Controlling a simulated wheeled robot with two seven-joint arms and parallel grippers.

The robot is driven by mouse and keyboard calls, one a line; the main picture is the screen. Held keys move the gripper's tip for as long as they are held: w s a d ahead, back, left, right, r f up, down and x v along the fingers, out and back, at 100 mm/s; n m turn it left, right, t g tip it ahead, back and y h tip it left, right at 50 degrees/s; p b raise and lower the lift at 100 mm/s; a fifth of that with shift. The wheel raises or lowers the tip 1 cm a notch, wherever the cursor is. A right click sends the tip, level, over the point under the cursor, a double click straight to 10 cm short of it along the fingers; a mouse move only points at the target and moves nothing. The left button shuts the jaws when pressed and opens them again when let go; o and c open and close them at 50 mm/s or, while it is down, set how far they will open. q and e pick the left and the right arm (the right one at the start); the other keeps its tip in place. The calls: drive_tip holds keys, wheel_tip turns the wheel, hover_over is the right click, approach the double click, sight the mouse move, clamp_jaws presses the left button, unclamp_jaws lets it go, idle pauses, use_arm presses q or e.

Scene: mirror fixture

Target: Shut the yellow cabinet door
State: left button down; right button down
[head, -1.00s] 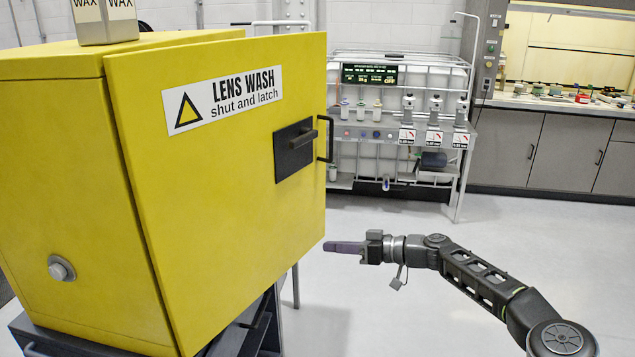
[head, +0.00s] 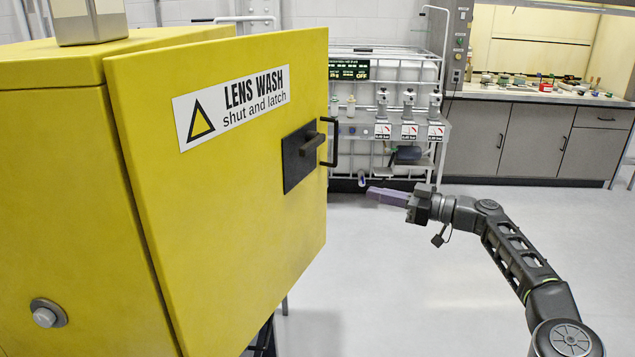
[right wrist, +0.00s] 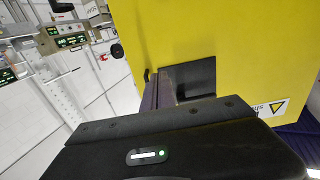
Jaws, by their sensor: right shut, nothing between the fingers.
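The yellow cabinet door (head: 235,215) fills the left middle of the head view, with a "LENS WASH shut and latch" label. A black latch plate with a handle (head: 311,144) sits near its right edge. The door looks ajar from the yellow cabinet (head: 60,190); the gap behind it is hidden. My right gripper (head: 370,193), with purple fingers, is shut and empty, right of the door and a little below the handle, apart from it. In the right wrist view the fingers (right wrist: 158,85) point toward the door (right wrist: 215,30) and its dark plate. My left gripper is not in view.
A metal can (head: 92,20) stands on the cabinet top. A wash rack (head: 395,120) with bottles stands behind, and a grey counter (head: 535,140) is at the back right. The floor (head: 400,290) right of the door is clear.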

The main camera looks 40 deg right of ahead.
drive_tip(key=p, duration=0.5)
approach(313, 181)
drive_tip(key=x, duration=0.6)
drive_tip(key=shift+r, duration=0.15)
drive_tip(key=shift+w+a, duration=0.15)
drive_tip(key=shift+w, duration=0.2)
